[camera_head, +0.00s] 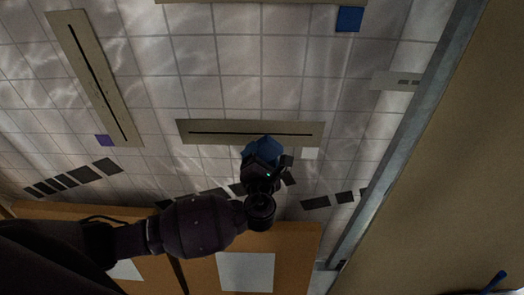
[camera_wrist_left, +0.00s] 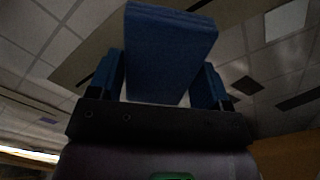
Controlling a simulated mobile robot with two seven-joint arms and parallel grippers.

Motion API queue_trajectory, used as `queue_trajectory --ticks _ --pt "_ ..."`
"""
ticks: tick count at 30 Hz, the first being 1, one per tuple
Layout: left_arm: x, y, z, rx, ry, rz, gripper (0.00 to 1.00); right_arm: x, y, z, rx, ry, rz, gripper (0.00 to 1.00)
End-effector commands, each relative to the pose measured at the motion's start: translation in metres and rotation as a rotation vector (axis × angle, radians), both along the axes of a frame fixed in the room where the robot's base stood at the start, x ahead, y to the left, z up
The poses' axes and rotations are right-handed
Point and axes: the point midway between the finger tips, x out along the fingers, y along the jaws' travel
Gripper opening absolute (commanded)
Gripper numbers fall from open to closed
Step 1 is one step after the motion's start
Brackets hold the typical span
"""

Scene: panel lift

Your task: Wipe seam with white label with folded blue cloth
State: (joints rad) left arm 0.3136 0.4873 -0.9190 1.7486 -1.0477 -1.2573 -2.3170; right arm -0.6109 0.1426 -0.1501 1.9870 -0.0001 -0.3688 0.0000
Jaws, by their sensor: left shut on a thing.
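The seam with the white label is a dark slit in a beige strip (camera_head: 215,132) on the tiled wall, in the middle of the head view. Its white label (camera_head: 309,154) is just below the strip's right end. My left gripper (camera_head: 262,160) is shut on the folded blue cloth (camera_head: 262,146), which overlaps the strip's lower edge right of centre. Contact with the wall cannot be told. In the left wrist view the cloth (camera_wrist_left: 168,55) is a thick blue block between the fingers, hiding part of the strip (camera_wrist_left: 90,50). My right gripper is not in view.
Another strip (camera_head: 85,60) with a purple label (camera_head: 104,141) slants at the left. A blue label (camera_head: 349,19) sits below a strip at the top. Dark tiles (camera_head: 315,202) run below. An orange-brown board (camera_head: 300,245) with white sheets lies at the bottom; a grey post (camera_head: 400,140) stands right.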

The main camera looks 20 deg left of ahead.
Motion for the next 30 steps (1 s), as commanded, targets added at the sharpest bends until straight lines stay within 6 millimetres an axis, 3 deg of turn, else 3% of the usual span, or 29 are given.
queue_trajectory --ticks 11,24,30 --pt "-0.002 -0.001 0.000 0.000 0.000 0.000 0.53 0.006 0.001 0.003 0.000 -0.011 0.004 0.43" --pt "-0.029 -0.008 0.000 0.000 -0.001 -0.001 0.53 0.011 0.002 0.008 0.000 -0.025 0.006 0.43" --pt "-0.030 -0.009 0.000 0.000 -0.001 0.000 0.53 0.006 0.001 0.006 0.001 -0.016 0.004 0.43"
